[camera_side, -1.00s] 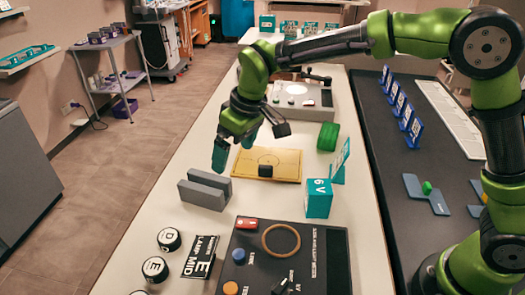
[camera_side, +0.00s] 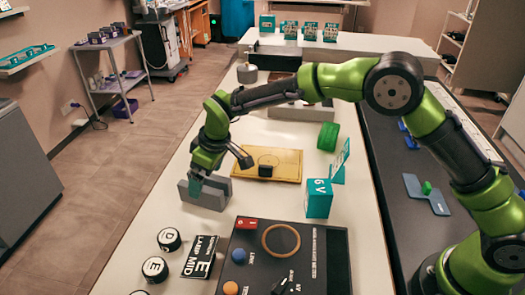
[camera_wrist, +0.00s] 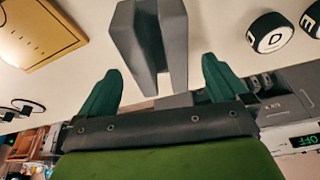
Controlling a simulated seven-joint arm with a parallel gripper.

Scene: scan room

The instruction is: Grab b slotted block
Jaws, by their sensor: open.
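The grey slotted block (camera_side: 217,193) stands on the pale table, with a long slot between its two upright walls. In the wrist view the block (camera_wrist: 173,30) shows at the top centre, its near end reaching down between my fingers. My gripper (camera_side: 196,184) is at the block's left part in the side view and hides some of it. In the wrist view my gripper (camera_wrist: 160,68) is open, with one green finger on each side of the block and visible gaps. I cannot tell how low the fingertips are against the walls. No letter shows on the block.
A yellow tray (camera_side: 285,159) lies behind the block. A teal 6V cube (camera_side: 318,199) and a dark panel (camera_side: 325,262) stand to the right and front. Black round pieces (camera_side: 168,239) and a black label card (camera_side: 200,257) lie in front.

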